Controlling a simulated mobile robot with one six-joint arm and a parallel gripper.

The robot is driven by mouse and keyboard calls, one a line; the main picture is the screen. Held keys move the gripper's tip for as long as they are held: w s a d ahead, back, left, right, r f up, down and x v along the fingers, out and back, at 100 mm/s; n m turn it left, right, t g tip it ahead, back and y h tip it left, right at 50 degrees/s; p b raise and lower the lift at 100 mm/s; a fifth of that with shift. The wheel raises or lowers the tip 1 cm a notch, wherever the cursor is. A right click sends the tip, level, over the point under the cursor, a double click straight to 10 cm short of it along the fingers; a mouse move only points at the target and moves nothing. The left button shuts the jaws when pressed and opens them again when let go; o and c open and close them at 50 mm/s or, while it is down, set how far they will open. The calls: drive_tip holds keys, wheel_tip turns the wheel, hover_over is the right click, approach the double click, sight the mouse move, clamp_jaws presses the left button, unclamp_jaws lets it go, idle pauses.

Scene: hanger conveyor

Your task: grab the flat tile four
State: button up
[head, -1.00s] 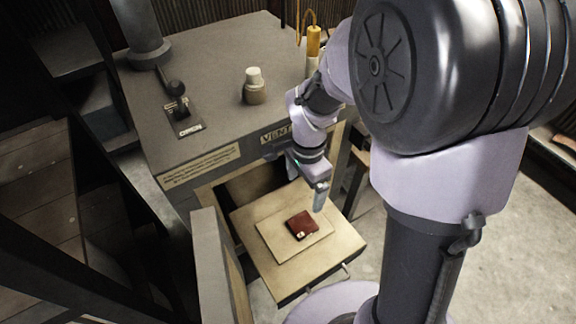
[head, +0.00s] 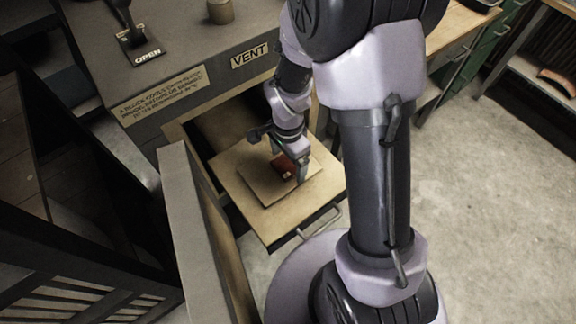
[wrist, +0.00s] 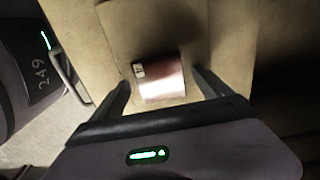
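The flat tile (wrist: 161,79) is a reddish-brown square with a small pale label at one corner. It lies flat on a thin board on the pulled-out tray (head: 269,229), and it also shows in the head view (head: 283,168), partly hidden by my gripper. My gripper (wrist: 163,82) is open, with one dark finger on each side of the tile in the wrist view. There are gaps between the fingers and the tile, and its height above the tile is hard to tell. In the head view my gripper (head: 302,170) is low over the tray at the tile's right.
The grey machine with a VENT label (head: 249,57) stands behind the tray. A lever marked OPEN (head: 130,36) is on its top. An open door panel (head: 195,215) stands left of the tray. A handle (head: 319,222) sticks out at the tray's front. Floor at right is clear.

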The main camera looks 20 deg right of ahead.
drive_tip(key=c, duration=1.5)
